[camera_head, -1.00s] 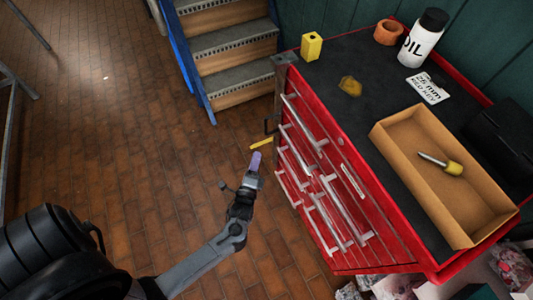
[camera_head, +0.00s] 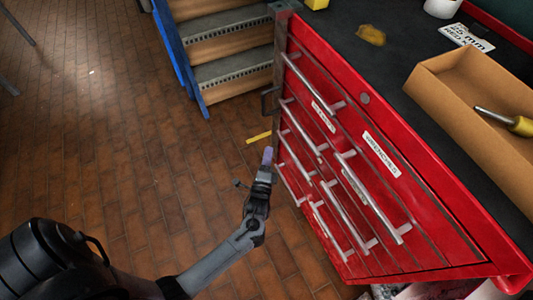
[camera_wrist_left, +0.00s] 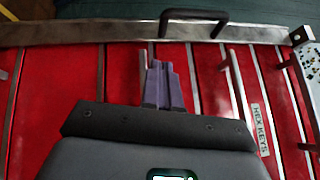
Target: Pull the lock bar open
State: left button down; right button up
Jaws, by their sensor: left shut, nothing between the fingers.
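The lock bar (camera_head: 279,50) is a grey metal upright along the left front edge of the red tool cabinet (camera_head: 350,108). Its dark U-shaped handle (camera_head: 270,100) sticks out to the left. In the left wrist view the bar (camera_wrist_left: 100,31) runs across the top, with the handle (camera_wrist_left: 192,16) near the top middle. My left gripper (camera_head: 267,157) has purple fingers and is shut and empty. It is below the handle in the head view, apart from it. In the wrist view the fingers (camera_wrist_left: 163,85) lie over the drawer fronts, short of the bar. My right gripper is not in view.
Several drawer pulls (camera_head: 372,200) project from the cabinet front. A cardboard tray (camera_head: 455,115) holding a yellow-handled screwdriver (camera_head: 505,121) lies on top. Wooden steps (camera_head: 230,72) with a blue side rail (camera_head: 180,55) stand behind.

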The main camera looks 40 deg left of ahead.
pick_arm(q)
jog(key=w+a+r+b, duration=0.2)
jog(key=w+a+b, duration=0.3)
jog(key=w+a, duration=0.3)
jog(key=shift+d, duration=0.1)
dwell(0.5)
jog(key=shift+s+a+m+t+h+p, duration=0.15)
jog(key=shift+a+m+t+h+p, duration=0.2)
jog(key=shift+h, duration=0.25)
jog(key=shift+a+m+h, duration=0.15)
jog(key=shift+m+h, duration=0.1)
jog(key=shift+h, duration=0.05)
